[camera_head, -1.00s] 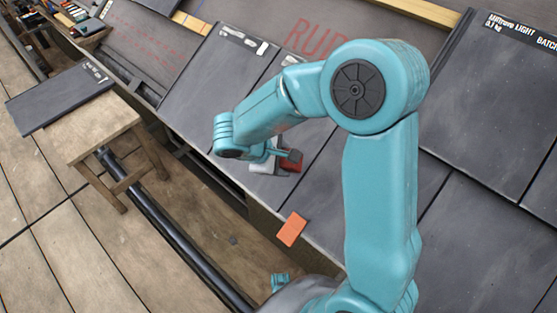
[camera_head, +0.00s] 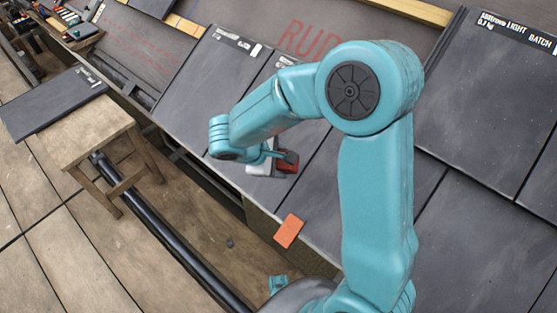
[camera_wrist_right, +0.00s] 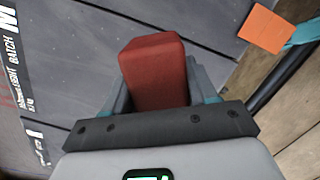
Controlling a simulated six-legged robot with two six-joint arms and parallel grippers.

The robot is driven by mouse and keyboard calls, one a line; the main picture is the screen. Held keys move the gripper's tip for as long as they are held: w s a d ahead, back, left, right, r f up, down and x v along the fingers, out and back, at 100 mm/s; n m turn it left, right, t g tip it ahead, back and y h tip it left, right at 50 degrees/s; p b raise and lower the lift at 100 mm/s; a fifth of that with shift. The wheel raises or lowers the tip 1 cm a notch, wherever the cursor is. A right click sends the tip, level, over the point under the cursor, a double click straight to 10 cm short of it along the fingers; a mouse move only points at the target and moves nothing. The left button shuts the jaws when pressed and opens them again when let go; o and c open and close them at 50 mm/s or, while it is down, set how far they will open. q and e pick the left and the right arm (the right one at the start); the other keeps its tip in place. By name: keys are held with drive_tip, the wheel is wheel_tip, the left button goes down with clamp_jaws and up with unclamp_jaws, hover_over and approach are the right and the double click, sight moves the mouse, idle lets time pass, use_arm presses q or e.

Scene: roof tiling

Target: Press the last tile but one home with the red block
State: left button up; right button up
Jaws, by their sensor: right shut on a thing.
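My right gripper (camera_head: 283,160) is shut on the red block (camera_head: 287,167), low over the dark roof tiles near the eave. The red block also fills the middle of the right wrist view (camera_wrist_right: 153,70), between the two fingers. A dark tile (camera_head: 215,75) with a white label lies left of the gripper, and another tile (camera_head: 312,205) lies right of it. My right arm hides part of the tiles behind it. I cannot tell whether the block touches the tile under it. My left gripper is not in view.
A loose dark tile (camera_head: 50,103) lies on a wooden stool (camera_head: 105,130) at the left. An orange card (camera_head: 289,231) lies at the eave edge, also in the right wrist view (camera_wrist_right: 265,27). A dark pipe (camera_head: 165,235) runs below the eave.

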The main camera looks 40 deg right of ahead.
drive_tip(key=shift+b+x, duration=2.35)
drive_tip(key=shift+x, duration=0.6)
drive_tip(key=shift+w+f, duration=0.3)
drive_tip(key=shift+a+r, duration=0.1)
drive_tip(key=p+v, duration=0.2)
drive_tip(key=v, duration=0.1)
drive_tip(key=p+v, duration=0.2)
drive_tip(key=v, duration=0.1)
drive_tip(key=s+p+v, duration=0.1)
drive_tip(key=p+v, duration=0.1)
drive_tip(key=v, duration=0.1)
drive_tip(key=shift+d+r, duration=0.25)
drive_tip(key=shift+d, duration=0.05)
